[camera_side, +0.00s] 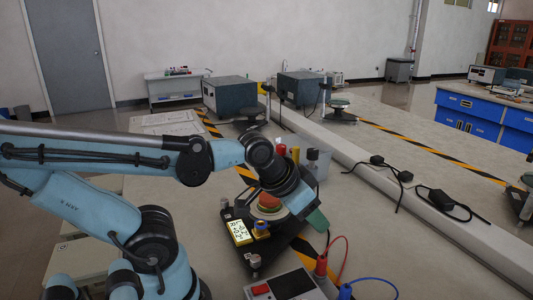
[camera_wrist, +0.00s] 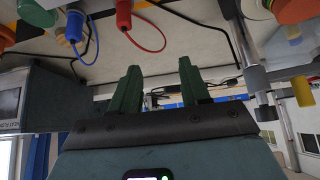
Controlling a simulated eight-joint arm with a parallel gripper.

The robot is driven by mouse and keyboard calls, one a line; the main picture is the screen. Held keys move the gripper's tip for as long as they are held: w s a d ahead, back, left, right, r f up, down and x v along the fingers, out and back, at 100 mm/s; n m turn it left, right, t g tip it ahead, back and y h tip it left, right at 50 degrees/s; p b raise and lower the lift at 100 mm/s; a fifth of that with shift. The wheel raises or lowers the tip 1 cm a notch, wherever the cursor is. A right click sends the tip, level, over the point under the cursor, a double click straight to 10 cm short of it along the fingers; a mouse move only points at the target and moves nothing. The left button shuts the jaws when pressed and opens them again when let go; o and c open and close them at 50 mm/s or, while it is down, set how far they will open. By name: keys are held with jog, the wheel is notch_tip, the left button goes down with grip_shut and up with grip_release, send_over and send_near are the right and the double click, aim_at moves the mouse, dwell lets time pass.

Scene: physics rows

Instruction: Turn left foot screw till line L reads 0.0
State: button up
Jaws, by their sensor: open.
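The small yellow display (camera_side: 241,232) on the dark instrument shows two lines. Line L seems to read -0.2 and line R +0.2, but the digits are tiny. A grey knob (camera_side: 254,262) stands at the instrument's near corner and another small knob (camera_side: 224,204) at its left corner. I cannot tell which is the left foot screw. A red-orange round part (camera_side: 268,202) sits on top, partly behind my wrist. My gripper (camera_side: 318,220) is at the instrument's right side. Its green fingers (camera_wrist: 160,85) are apart and empty in the wrist view.
A box with red and blue plugged cables (camera_side: 285,288) stands at the near edge. Coloured bottles (camera_side: 295,154) and a grey container stand behind my wrist. A raised pale trunking (camera_side: 370,185) with black adapters runs along the right. The wrist view looks upside down.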

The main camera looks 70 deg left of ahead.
aim_at(224, 200)
jog(key=a+n, duration=0.1)
jog(key=a, duration=0.1)
jog(key=a+n+g+y, duration=0.1)
jog(key=a+n, duration=0.1)
jog(key=a, duration=0.1)
jog(key=a+r+n+g, duration=0.1)
jog(key=a, duration=0.2)
jog(key=a+n, duration=0.1)
jog(key=a, duration=0.1)
jog(key=s+a+n+g, duration=0.1)
jog(key=a, duration=0.1)
jog(key=s+a+n+g, duration=0.1)
jog(key=a+n, duration=0.1)
jog(key=shift+a+r+y, duration=0.3)
jog(key=shift+a+r, duration=0.1)
jog(key=s+a+n+g+h, duration=0.25)
jog(key=s+a+n, duration=0.55)
jog(key=a, duration=0.4)
jog(key=shift+g+y, duration=0.35)
jog(key=shift+y, duration=0.1)
jog(key=shift+s+d+f, duration=0.1)
jog(key=shift+f, duration=2.7)
jog(key=shift+s+d+f, duration=0.1)
jog(key=shift+f, duration=2.7)
grip_shut()
